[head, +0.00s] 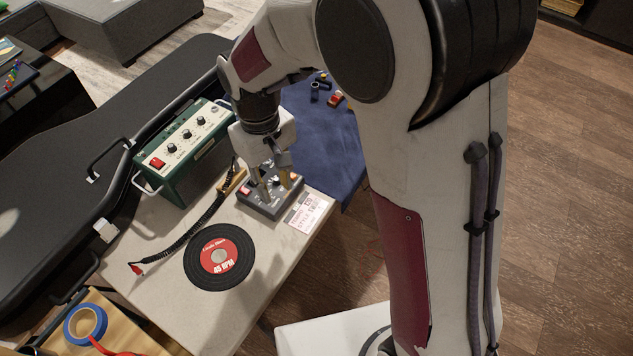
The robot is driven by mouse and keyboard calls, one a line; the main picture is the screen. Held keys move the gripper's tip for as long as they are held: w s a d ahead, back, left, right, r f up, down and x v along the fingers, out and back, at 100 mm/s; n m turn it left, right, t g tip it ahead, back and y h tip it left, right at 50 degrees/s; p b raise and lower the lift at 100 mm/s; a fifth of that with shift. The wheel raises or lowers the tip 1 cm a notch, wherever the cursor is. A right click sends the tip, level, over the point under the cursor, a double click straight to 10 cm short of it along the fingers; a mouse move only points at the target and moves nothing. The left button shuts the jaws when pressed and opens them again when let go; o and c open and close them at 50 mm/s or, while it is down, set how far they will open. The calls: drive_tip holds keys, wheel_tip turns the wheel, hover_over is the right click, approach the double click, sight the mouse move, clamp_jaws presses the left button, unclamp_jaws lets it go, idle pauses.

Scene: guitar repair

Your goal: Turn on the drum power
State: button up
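A small grey box (262,209) with knobs or fittings on top lies on the pale table, and a red switch (245,190) shows at its left end. My gripper (272,194) points down over this box, with its fingertips at or just above its top. The fingers hide much of the top, and I cannot tell whether they touch it or how far apart they are. A green box (183,150) with a red switch (157,163) and several black knobs stands to the left. No label that I can read says which one is the drum unit.
A black vinyl record (200,274) with a red label and a coiled black cable (192,232) lie on the table (170,310). A printed card (306,213) lies beside the grey box. A black guitar case (60,185) borders the left. Blue tape (86,324) is at the lower left.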

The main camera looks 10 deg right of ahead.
drive_tip(key=s+d+r+m+t, duration=0.1)
drive_tip(key=s+d+r+m, duration=0.1)
drive_tip(key=s+d+r, duration=0.4)
drive_tip(key=shift+s+d+r+t, duration=0.35)
drive_tip(key=shift+s+r, duration=0.35)
drive_tip(key=shift+r, duration=0.25)
idle(0.8)
drive_tip(key=shift+d, duration=0.1)
drive_tip(key=s+d+r+m+t, duration=0.3)
drive_tip(key=s+d+r+t, duration=0.1)
drive_tip(key=s+d+r, duration=0.4)
drive_tip(key=shift+s+r+t, duration=0.25)
drive_tip(key=shift+r+t, duration=0.1)
drive_tip(key=shift+r, duration=0.15)
idle(0.4)
